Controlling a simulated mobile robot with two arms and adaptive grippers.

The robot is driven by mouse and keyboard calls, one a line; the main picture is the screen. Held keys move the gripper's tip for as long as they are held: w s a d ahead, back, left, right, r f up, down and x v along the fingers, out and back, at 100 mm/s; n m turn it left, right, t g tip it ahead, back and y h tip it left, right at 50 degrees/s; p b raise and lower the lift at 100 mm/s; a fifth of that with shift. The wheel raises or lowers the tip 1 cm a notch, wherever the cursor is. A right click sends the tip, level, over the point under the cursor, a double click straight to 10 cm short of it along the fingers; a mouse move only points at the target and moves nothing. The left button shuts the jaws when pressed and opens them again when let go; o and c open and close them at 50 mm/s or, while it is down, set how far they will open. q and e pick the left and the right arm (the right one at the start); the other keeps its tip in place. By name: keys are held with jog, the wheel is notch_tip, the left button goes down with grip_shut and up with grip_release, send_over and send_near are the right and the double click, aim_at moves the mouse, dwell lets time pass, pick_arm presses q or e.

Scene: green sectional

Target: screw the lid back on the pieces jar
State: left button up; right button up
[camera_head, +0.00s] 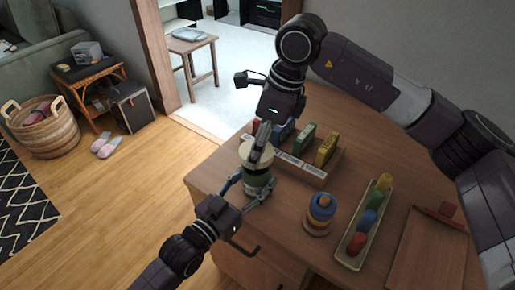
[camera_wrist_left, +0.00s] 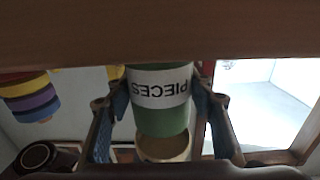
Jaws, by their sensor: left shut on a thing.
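The pieces jar (camera_head: 257,181) is green, with a pale label, and stands near the left edge of the wooden counter. In the left wrist view the jar (camera_wrist_left: 163,118) appears upside down, its label reading PIECES, between the two fingers. My left gripper (camera_head: 257,190) is shut on the jar's sides. A pale cream, round lid (camera_head: 246,153) shows at the top of the jar; I cannot tell whether it is seated. My right gripper (camera_head: 262,148) reaches down over the lid, its fingers overlapping it. Whether they grip it is unclear.
Behind the jar is a wooden rack (camera_head: 307,170) with coloured upright pieces. A stacking-ring toy (camera_head: 320,213) and a long tray (camera_head: 345,245) of coloured pieces stand to the right. A wooden board (camera_head: 425,255) lies further right. The counter's left edge is close to the jar.

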aim_at(256, 178)
jog(key=shift+f, duration=0.85)
jog(key=shift+f, duration=0.9)
jog(key=shift+f, duration=0.55)
